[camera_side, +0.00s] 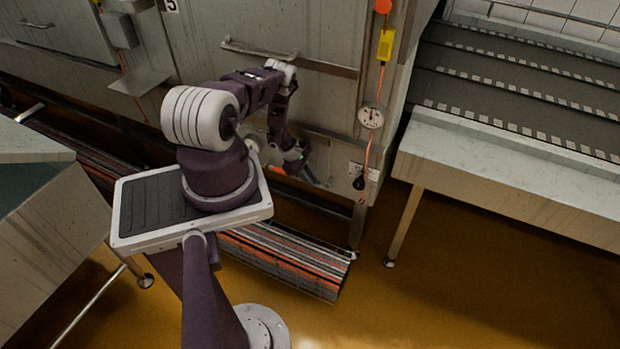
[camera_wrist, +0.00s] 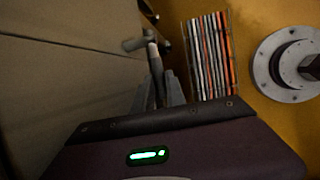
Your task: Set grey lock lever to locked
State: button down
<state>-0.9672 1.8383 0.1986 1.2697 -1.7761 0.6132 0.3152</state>
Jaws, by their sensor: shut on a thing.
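The grey lock lever (camera_wrist: 148,42) shows in the wrist view as a rod with a short crosspiece at its far end, close beside the steel cabinet wall. My gripper (camera_wrist: 164,84) is shut on the lever, with one finger on each side of its rod. In the side view my gripper (camera_side: 314,177) is low against the front of the steel cabinet (camera_side: 325,100); the lever is too small and dark there to make out. I cannot read from these views which setting the lever is at.
A horizontal handle bar (camera_side: 290,57) crosses the cabinet above my arm. A round gauge (camera_side: 371,116) and an orange cord hang to the right. A striped rack (camera_wrist: 210,55) lies low near the yellow floor (camera_side: 450,290). A steel table (camera_side: 510,170) stands at right.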

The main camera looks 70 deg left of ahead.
jog(key=shift+a+f+t+h, duration=0.1)
jog(key=shift+f+t+h, duration=0.3)
jog(key=shift+t+h, duration=0.1)
dwell(0.3)
jog(key=c, duration=1.4)
grip_release()
jog(key=shift+o, duration=0.2)
jog(key=shift+s+r, duration=0.1)
